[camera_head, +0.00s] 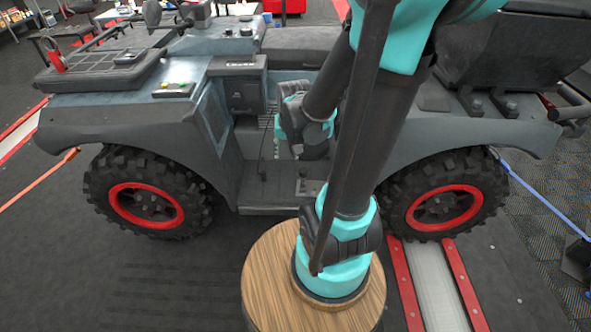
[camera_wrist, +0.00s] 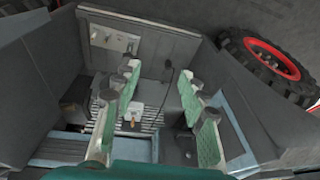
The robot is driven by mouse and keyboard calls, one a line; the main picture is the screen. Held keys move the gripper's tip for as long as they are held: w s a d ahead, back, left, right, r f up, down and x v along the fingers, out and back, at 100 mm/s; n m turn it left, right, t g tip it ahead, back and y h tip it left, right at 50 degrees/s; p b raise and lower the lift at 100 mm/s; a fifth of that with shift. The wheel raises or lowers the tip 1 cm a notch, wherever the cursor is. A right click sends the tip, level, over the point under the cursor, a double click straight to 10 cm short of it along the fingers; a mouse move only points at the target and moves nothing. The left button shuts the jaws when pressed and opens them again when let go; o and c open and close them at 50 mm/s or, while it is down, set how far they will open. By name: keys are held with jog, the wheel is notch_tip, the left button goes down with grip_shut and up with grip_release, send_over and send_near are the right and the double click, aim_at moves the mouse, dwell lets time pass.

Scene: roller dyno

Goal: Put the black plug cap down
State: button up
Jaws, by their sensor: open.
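My gripper (camera_wrist: 160,82) is open in the wrist view, its green-padded fingers spread wide with nothing between the pads. It points down into the vehicle's footwell. In the head view my arm hides most of the gripper. I cannot clearly make out the black plug cap in either view. A thin dark cord with a dark upper end (camera_wrist: 168,66) shows beyond the fingertips, but I cannot tell whether that end is the cap. The grey vehicle (camera_head: 110,115) stands side-on in the head view, with its open footwell (camera_head: 256,178) behind my arm.
A small pale block with an orange part (camera_wrist: 131,117) lies on the ribbed footwell floor between the fingers. A dark box (camera_wrist: 76,94) is left of it. Footwell walls close in on both sides. A red-rimmed wheel (camera_wrist: 270,58) is outside at upper right.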

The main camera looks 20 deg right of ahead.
jog(key=s+f+n, duration=0.1)
jog(key=s+n, duration=0.2)
jog(key=s, duration=0.4)
jog(key=shift+s+d+f+t, duration=0.15)
jog(key=shift+f+t, duration=0.1)
jog(key=shift+t, duration=0.05)
